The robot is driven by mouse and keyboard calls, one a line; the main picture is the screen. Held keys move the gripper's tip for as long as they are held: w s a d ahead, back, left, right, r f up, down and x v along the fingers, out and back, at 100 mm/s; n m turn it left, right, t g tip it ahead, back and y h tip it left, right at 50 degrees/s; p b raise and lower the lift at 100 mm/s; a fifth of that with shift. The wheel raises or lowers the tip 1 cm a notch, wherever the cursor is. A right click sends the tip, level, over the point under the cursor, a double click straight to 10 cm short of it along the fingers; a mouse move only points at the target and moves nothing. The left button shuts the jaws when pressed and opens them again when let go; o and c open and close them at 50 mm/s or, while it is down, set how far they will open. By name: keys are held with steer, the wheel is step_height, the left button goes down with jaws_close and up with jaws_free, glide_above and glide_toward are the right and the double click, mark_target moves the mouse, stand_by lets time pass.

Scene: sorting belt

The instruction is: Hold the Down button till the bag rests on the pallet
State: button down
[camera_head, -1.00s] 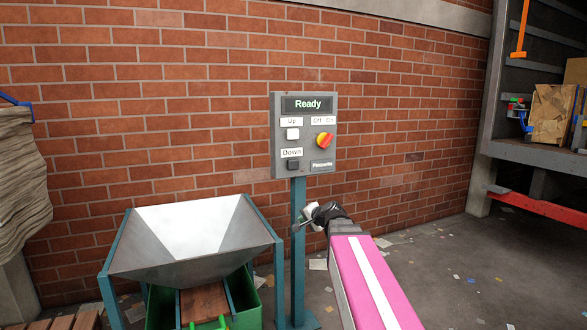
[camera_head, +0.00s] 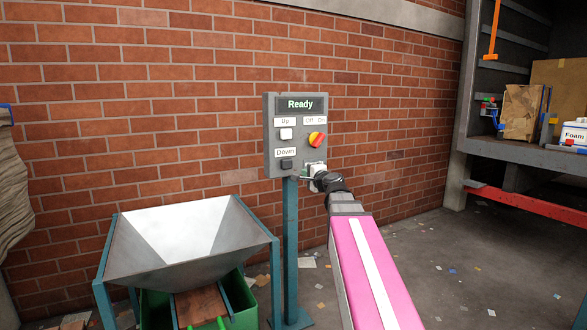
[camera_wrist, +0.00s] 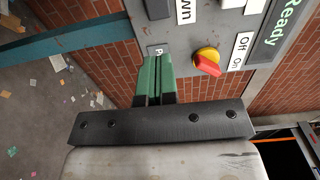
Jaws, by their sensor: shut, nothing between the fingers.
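The grey control panel (camera_head: 295,150) stands on a teal post, its display reading "Ready". The dark Down button (camera_head: 287,164) is at its lower left, under the "Down" label; its dark square also shows at the top of the wrist view (camera_wrist: 157,8). My gripper (camera_head: 304,175) is at the panel's lower edge, right of and slightly below the Down button. In the wrist view its green fingers (camera_wrist: 153,62) are shut and empty, over the maker's plate. I cannot tell whether they touch the panel. The beige bag (camera_head: 12,185) is cut off at the left edge. The pallet is not clearly visible.
The white Up button (camera_head: 286,134) and red-yellow Off/On knob (camera_head: 317,139) are higher on the panel. A metal hopper (camera_head: 185,240) stands at lower left. A brick wall is behind. A loaded shelf (camera_head: 530,152) is at right.

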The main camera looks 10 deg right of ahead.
mark_target(287, 163)
steer(key=x, duration=1.4)
steer(key=shift+f, duration=0.1)
steer(key=shift+x, duration=1.2)
steer(key=shift+w+r, duration=0.25)
steer(key=shift+w, duration=0.05)
steer(key=shift+a, duration=0.15)
steer(key=shift+s+f, duration=0.1)
stand_by(3.9)
steer(key=shift+s, duration=0.6)
steer(key=v, duration=1.4)
steer(key=shift+s+d, duration=0.2)
steer(key=shift+d, duration=0.05)
